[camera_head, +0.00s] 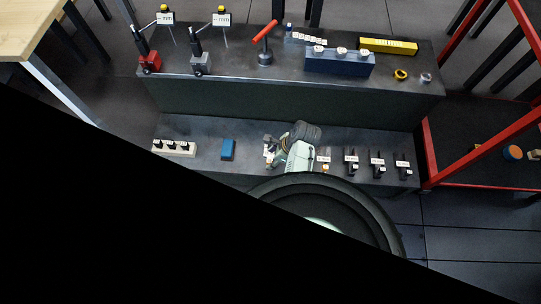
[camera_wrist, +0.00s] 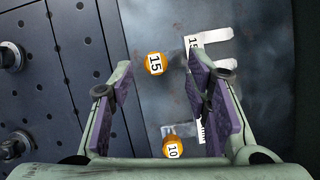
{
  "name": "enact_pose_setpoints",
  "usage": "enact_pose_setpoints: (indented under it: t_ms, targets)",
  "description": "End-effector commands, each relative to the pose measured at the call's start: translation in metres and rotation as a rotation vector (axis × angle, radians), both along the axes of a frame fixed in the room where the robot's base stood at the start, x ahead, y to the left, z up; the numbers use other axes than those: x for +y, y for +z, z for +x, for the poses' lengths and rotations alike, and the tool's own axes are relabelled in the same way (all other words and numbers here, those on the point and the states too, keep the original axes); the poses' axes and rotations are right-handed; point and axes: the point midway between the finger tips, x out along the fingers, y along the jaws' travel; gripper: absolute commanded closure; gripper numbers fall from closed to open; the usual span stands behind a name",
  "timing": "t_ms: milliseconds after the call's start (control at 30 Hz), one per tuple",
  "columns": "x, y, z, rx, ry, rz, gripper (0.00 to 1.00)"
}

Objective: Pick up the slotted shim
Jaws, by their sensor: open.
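In the wrist view, a bright silver slotted shim (camera_wrist: 222,37) with prongs pointing right lies on a dark grey surface, partly hidden behind my right finger. A label reading 15 lies at its left end. An orange knob marked 15 (camera_wrist: 154,63) stands to its left, and an orange knob marked 10 (camera_wrist: 172,147) is lower down, beside a second metal piece. My gripper (camera_wrist: 160,76) is open, with nothing visibly held between its purple pads. In the head view my gripper (camera_head: 271,149) is over the lower shelf; the shims there are too small to tell.
The lower shelf (camera_head: 210,136) holds a blue block (camera_head: 228,149), a pale socket strip (camera_head: 174,149) and several black labelled fixtures (camera_head: 377,163). The upper shelf (camera_head: 230,82) carries a blue rack (camera_head: 340,62) and a yellow box (camera_head: 388,46). A red frame (camera_head: 480,148) stands at right.

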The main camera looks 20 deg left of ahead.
Motion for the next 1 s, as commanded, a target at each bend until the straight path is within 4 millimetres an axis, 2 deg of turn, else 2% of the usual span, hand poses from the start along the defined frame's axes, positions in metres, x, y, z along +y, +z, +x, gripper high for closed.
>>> enact_pose_setpoints:
  t_ms: [100,233,533,1000]
  targets:
    - [0.007,-0.018,-0.007,0.005,0.002,0.0,0.56]
    - [0.013,-0.033,-0.006,0.001,0.0,-0.001,0.56]
    - [0.016,-0.038,-0.006,0.0,0.001,-0.001,0.56]
    - [0.015,-0.038,-0.006,0.0,0.001,-0.001,0.87]
